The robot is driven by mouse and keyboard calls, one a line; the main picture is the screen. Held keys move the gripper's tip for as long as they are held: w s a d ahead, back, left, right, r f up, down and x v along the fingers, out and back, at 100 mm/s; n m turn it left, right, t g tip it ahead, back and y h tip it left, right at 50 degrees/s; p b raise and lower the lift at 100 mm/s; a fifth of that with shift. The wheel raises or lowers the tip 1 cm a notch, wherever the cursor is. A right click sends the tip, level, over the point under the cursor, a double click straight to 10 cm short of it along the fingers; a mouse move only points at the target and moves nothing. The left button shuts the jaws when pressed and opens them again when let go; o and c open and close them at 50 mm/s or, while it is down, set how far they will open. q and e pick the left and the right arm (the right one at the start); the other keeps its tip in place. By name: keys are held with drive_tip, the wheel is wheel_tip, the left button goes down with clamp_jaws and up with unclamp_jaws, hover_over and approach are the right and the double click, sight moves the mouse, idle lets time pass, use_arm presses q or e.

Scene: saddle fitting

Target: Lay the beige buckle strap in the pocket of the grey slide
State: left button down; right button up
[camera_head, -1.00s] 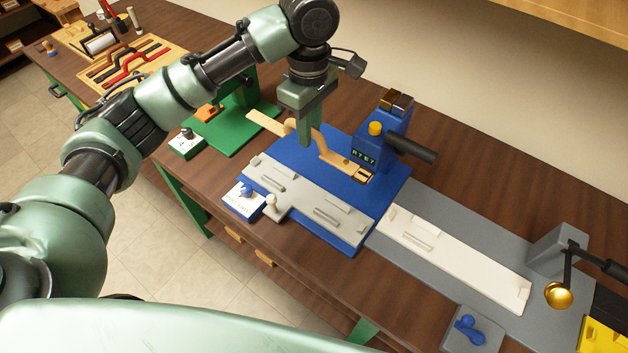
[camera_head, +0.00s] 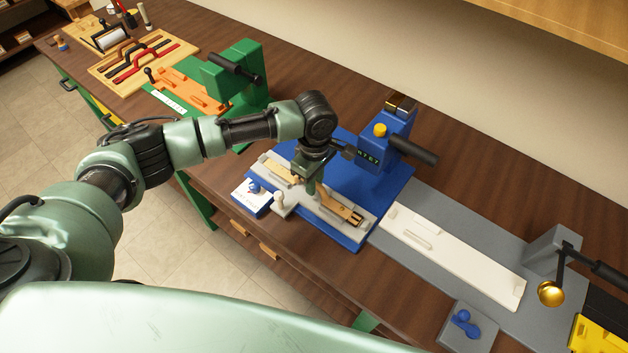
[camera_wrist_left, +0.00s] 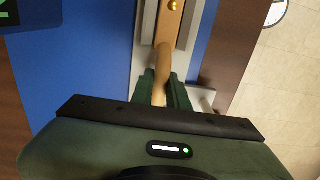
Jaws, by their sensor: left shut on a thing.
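The beige buckle strap (camera_head: 338,206) is over the grey slide (camera_head: 372,226), lined up along its length. Its buckle end points to the lower right and its other end to the upper left. My left gripper (camera_head: 312,190) is shut on the strap's raised middle part. In the left wrist view the strap (camera_wrist_left: 162,62) rises as a loop between the fingers (camera_wrist_left: 165,92), with a flat end between the slide's grey blocks. I cannot tell whether the strap rests on the pocket floor. My right gripper is not in view.
The slide lies on a blue base (camera_head: 347,243) with a blue press (camera_head: 388,140) behind it. A white slide (camera_head: 450,248) lies to the right.

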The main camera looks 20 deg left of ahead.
use_arm(q)
drive_tip(key=shift+f, duration=0.15)
drive_tip(key=c, duration=1.4)
unclamp_jaws()
wheel_tip(320, 180, up, 11)
drive_tip(key=b, duration=0.2)
drive_tip(key=shift+w+d+f+b, duration=0.1)
drive_tip(key=shift+b, duration=0.3)
drive_tip(key=shift+r, duration=0.7)
